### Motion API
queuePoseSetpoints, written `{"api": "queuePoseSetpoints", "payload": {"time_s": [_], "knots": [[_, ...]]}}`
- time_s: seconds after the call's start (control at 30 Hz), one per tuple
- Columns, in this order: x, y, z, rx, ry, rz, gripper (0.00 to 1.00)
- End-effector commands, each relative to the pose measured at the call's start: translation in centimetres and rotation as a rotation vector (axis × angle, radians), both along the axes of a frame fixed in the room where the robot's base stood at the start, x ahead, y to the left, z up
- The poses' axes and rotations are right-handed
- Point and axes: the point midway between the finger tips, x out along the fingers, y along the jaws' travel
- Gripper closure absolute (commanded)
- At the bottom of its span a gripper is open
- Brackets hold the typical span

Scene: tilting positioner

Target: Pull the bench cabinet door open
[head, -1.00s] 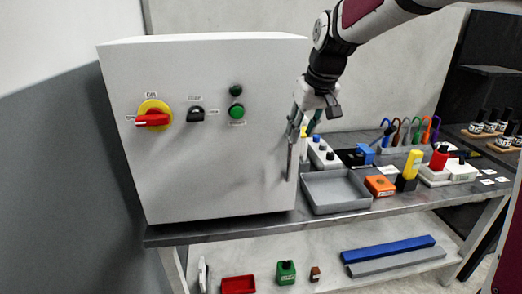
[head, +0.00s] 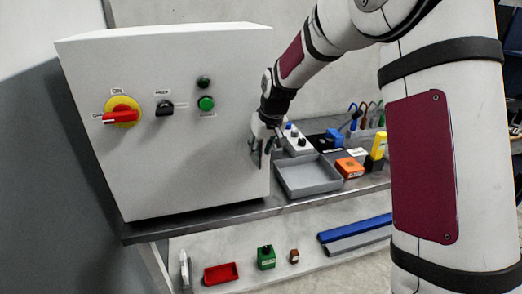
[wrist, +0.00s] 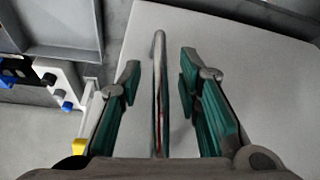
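The bench cabinet (head: 170,170) is a pale box at the left of the head view, its front face flat with no gap showing, so the door looks closed. Its upright bar handle (wrist: 159,85) shows in the wrist view, running between my two fingers. My gripper (head: 263,152) is at the right edge of the cabinet front in the head view. In the wrist view my gripper (wrist: 160,95) is open, with one green-padded finger on each side of the handle and a visible gap on both sides. In the head view the gripper mostly hides the handle.
The front carries a red-yellow rotary switch (head: 122,112), a black knob (head: 165,107) and a green button (head: 206,103). A grey tray (head: 308,188) stands on the bench close right of the cabinet, with an orange block (head: 349,167) beyond. A lower shelf holds small items.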

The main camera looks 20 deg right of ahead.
Motion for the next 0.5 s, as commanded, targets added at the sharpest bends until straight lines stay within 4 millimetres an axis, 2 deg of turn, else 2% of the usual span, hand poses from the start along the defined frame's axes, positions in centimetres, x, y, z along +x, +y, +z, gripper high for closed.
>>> {"api": "queuePoseSetpoints", "payload": {"time_s": [0.37,0.5], "knots": [[0.21,0.05,-0.47,0.0,-0.001,0.0,0.69],[0.2,0.05,-0.47,0.0,-0.001,0.0,1.0]]}}
